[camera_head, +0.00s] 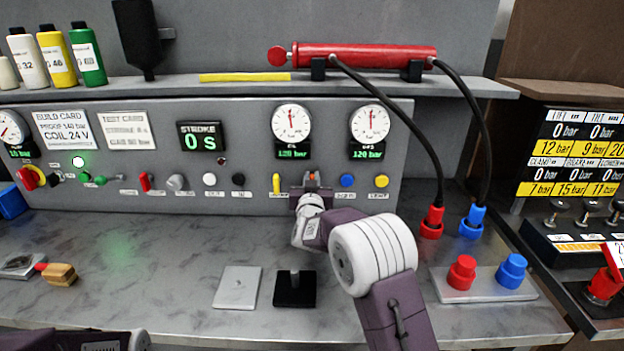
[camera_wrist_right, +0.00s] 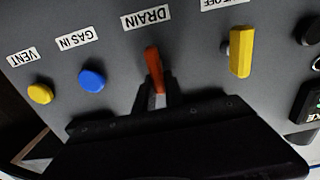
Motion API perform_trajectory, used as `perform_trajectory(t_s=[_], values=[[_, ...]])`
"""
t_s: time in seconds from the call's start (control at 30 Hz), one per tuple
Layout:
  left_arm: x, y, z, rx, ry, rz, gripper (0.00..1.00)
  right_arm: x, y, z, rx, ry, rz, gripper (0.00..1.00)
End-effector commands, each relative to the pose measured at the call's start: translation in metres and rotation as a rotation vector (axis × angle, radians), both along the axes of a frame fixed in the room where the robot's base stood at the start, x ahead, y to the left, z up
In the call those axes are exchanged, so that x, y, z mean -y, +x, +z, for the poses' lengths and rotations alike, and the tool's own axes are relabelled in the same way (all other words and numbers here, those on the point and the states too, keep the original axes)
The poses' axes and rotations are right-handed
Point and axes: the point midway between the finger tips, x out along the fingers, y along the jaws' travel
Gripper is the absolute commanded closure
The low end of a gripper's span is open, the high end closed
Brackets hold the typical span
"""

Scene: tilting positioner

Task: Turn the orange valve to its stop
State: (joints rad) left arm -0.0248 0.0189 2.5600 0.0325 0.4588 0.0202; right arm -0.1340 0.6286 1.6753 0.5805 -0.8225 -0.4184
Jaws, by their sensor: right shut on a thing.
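The orange valve (camera_head: 312,177) is a small lever on the grey panel, mostly hidden behind my right gripper (camera_head: 309,188) in the head view. In the right wrist view the orange lever (camera_wrist_right: 153,68) stands under the "DRAIN" label, and my right gripper's fingers (camera_wrist_right: 155,100) are shut on its near end. The lever is nearly upright in that picture, slightly tilted. My left gripper is not in view; only part of my left arm shows at the bottom left of the head view.
A yellow lever (camera_head: 277,184) sits just left of the valve, and a blue knob (camera_head: 347,181) and yellow knob (camera_head: 381,181) sit to its right. Red and blue hose couplings (camera_head: 432,222) stand at the right. A black block with a post (camera_head: 295,290) lies on the bench below.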

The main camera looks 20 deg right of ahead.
Motion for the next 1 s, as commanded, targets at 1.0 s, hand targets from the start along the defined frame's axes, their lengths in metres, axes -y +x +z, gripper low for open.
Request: perform_trajectory(t_s=[1.0], values=[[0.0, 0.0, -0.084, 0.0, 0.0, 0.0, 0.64, 0.015, -0.004, -0.011, 0.204, 0.703, 0.0, 1.0]])
